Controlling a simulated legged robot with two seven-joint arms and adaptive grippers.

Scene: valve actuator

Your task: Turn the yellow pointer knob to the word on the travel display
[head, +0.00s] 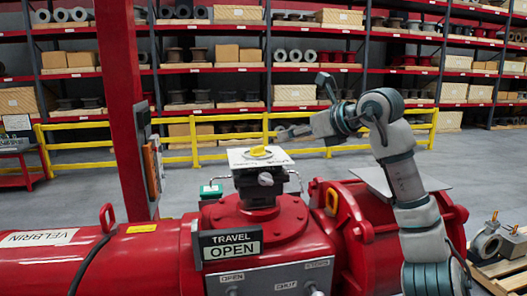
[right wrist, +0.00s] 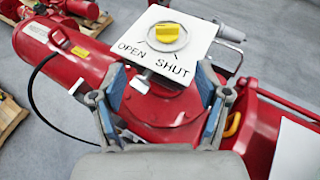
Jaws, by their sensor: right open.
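The yellow pointer knob (head: 260,152) sits on a white plate (head: 240,162) on top of the red valve actuator (head: 262,232). In the right wrist view the knob (right wrist: 167,32) stands above the printed words OPEN (right wrist: 131,49) and SHUT (right wrist: 174,66); I cannot tell exactly where it points. The travel display (head: 230,246) on the actuator's front reads OPEN. My right gripper (head: 298,128) is open and empty, above and to the right of the knob, apart from it. In the right wrist view the gripper's blue-lined fingers (right wrist: 163,88) are spread below the plate. My left gripper is out of view.
A red post (head: 122,110) with panels stands left of the actuator. A labelled front panel (head: 272,280) sits below the display. A pallet with metal parts (head: 497,255) lies at right. Yellow rails (head: 205,140) and loaded shelves are behind. Space above the knob is clear.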

